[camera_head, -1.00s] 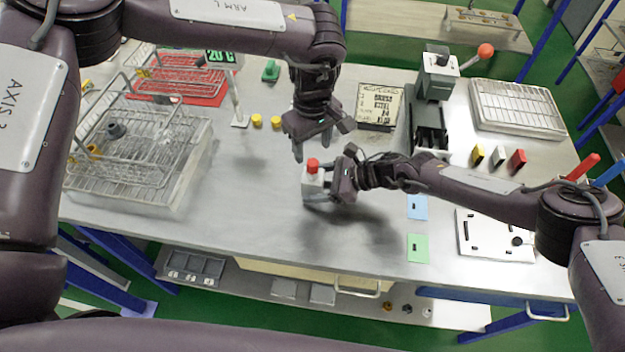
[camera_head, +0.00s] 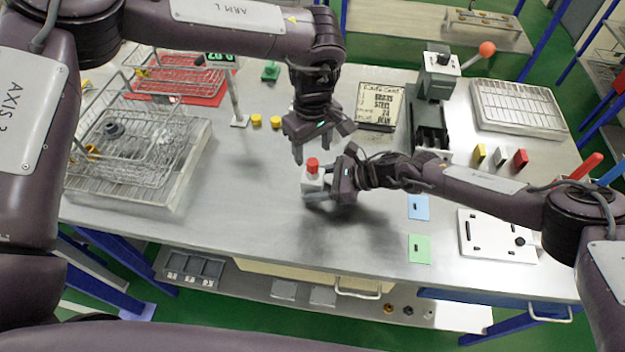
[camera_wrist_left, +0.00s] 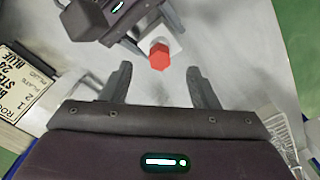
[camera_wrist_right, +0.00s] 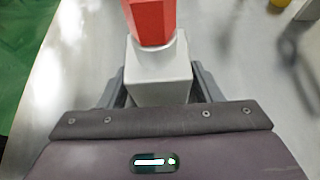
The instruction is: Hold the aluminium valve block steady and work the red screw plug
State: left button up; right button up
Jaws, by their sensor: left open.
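The pale aluminium valve block (camera_head: 313,182) stands on the bench with the red screw plug (camera_head: 313,165) upright on its top. My right gripper (camera_wrist_right: 160,85) has a finger on each side of the block (camera_wrist_right: 158,75) and appears shut on it, from the right in the head view. My left gripper (camera_head: 316,152) is open and empty, just above and behind the plug. In the left wrist view the plug (camera_wrist_left: 160,56) shows beyond and between the open fingers (camera_wrist_left: 160,78), apart from them. How deep the plug sits in the block cannot be told.
Wire baskets in a tray (camera_head: 130,195) stand at the left. Two yellow caps (camera_head: 266,121) and a display post (camera_head: 236,105) are behind. A lever press (camera_head: 432,100) stands back right. Blue and green cards (camera_head: 418,248) lie front right. Bench front of the block is clear.

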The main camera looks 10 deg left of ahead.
jog(key=shift+r, duration=0.1)
jog(key=c, duration=0.6)
jog(key=shift+c, duration=0.2)
pick_arm(q)
jog(key=shift+f, duration=0.2)
